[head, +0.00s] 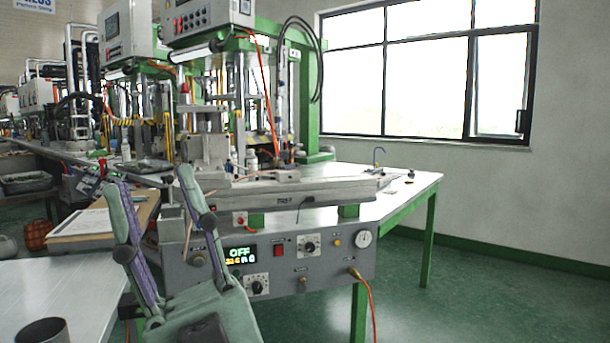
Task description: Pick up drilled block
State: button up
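My gripper (150,183) is in the lower left of the head view, in front of the wax injection machine. Its two grey-green fingers with purple inner faces point up and stand well apart. It is open, and I see nothing held between them. I cannot make out a drilled block for certain. A grey metal block (205,152) is part of, or stands on, the machine behind my gripper; I see no clear holes in it. My gripper and arm hide part of the machine's front and the bench behind.
The machine's control panel (315,256) is close on the right. A white table (50,292) with a dark round cup (43,331) is at lower left. A board with paper (88,224) lies behind it. The white worktop (412,186) at right holds a few small items.

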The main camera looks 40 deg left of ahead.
aim_at(285, 177)
jog(key=i+u, duration=0.3)
jog(key=i+l+u, duration=0.25)
jog(key=i, duration=0.2)
jog(key=i+l+u, duration=0.5)
jog(key=u, duration=0.15)
jog(key=i+l+u, duration=0.5)
jog(key=l+u, duration=0.25)
jog(key=i+l+u, duration=0.15)
jog(key=l+u, duration=0.2)
jog(key=i+l+u, duration=0.1)
jog(key=l+u, duration=0.75)
jog(key=l, duration=0.75)
jog(key=k, duration=0.05)
